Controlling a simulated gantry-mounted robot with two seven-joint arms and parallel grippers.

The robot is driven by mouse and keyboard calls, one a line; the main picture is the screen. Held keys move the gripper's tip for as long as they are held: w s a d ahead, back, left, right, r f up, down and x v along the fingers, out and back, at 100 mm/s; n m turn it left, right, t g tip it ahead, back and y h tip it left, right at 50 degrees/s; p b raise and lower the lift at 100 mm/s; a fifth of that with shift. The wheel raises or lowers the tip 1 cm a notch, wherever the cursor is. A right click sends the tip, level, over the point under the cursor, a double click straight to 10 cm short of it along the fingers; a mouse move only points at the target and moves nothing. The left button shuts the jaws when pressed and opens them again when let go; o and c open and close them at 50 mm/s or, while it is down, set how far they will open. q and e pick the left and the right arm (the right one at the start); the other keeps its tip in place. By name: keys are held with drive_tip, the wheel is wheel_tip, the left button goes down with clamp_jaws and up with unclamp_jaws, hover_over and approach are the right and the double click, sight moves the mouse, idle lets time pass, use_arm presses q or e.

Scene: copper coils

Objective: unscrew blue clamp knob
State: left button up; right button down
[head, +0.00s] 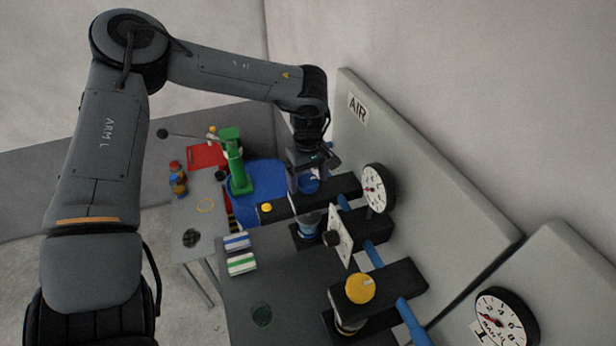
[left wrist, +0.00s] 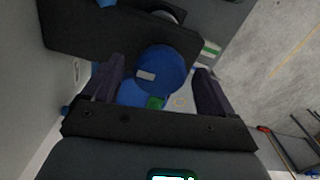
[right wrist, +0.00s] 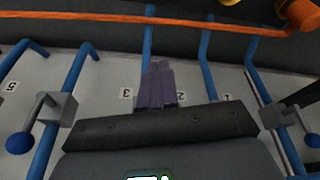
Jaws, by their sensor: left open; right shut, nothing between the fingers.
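The blue clamp knob (head: 309,185) sits on top of a black clamp bar (head: 340,190) on the blue pipe. In the left wrist view the round blue knob (left wrist: 165,65), with a pale mark on its face, shows between my two fingers. My left gripper (head: 306,176) is open and points down over the knob; its fingers (left wrist: 158,85) lie to either side. I cannot tell whether they touch it. My right gripper (right wrist: 158,68) is shut and empty, in front of a panel with blue pipes; it does not show in the head view.
A second black clamp with a yellow knob (head: 360,288) stands nearer. A gauge (head: 378,188) and white plate (head: 340,235) are close beside the left gripper. A green tool (head: 236,165) stands on the table beyond. Blue levers (right wrist: 20,143) and an orange line (right wrist: 150,20) surround the right gripper.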

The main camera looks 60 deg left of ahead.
use_arm(q)
drive_tip(key=c, duration=1.1)
drive_tip(key=shift+o, duration=0.2)
